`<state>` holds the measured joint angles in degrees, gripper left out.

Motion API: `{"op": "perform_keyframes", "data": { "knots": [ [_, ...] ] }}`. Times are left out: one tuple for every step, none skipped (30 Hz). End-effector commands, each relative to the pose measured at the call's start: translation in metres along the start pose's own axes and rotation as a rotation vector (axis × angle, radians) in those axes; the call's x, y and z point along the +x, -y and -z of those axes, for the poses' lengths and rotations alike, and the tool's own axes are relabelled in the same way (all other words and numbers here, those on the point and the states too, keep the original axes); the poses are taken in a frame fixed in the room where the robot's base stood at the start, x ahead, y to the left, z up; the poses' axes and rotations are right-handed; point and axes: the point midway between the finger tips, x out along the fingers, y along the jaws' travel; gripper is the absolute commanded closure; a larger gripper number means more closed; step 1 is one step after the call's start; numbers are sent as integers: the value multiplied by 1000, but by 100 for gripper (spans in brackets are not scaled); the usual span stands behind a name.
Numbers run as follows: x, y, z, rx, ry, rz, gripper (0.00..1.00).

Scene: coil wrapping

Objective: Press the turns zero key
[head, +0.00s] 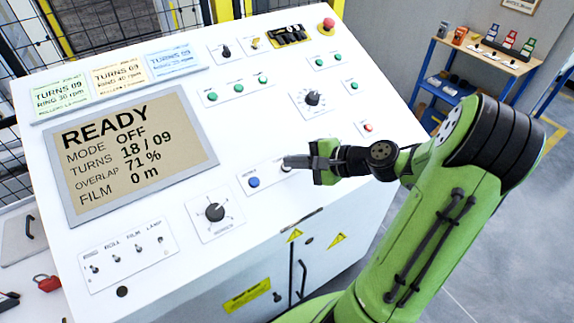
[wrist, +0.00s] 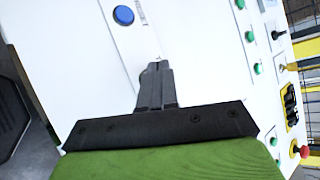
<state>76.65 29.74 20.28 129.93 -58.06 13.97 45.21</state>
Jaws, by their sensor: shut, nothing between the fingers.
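A white sloped control panel (head: 215,140) carries a display (head: 130,152) reading READY, MODE OFF, TURNS 18 / 09, OVERLAP 71 %, FILM 0 m. A small key plate holds a blue button (head: 253,182) at its left. My gripper (head: 288,162) is shut and empty, over the right part of that plate, and it hides part of a key there. In the wrist view the shut fingertips (wrist: 158,66) point at the panel, with the blue button (wrist: 123,15) up and left of them. The labels are too small to read, and I cannot tell whether the fingertips touch.
A rotary knob (head: 214,212) and a row of toggle switches (head: 127,257) lie lower left. Green buttons (head: 238,88), another dial (head: 312,98) and a red emergency stop (head: 328,24) lie farther up. A blue shelf (head: 475,65) stands beyond the panel.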

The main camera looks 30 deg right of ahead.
Motion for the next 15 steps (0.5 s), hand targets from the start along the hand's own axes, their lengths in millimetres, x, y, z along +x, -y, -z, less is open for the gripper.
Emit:
{"op": "perform_keyframes", "data": {
  "knots": [
    [0,0,0,0,0,0,100],
    [0,0,0,0,0,0,100],
    [0,0,0,0,0,0,100],
    [0,0,0,0,0,0,100],
    [0,0,0,0,0,0,100],
    [0,0,0,0,0,0,100],
    [0,0,0,0,0,0,100],
    [0,0,0,0,0,0,100],
    [1,-1,0,0,0,0,100],
    [1,-1,1,0,1,0,100],
    [2,-2,1,0,1,0,100],
    [4,-3,2,1,1,0,100],
    [4,-3,3,0,2,0,100],
    [5,-4,3,0,2,0,100],
    [6,-4,4,0,2,0,100]
  ]
}}
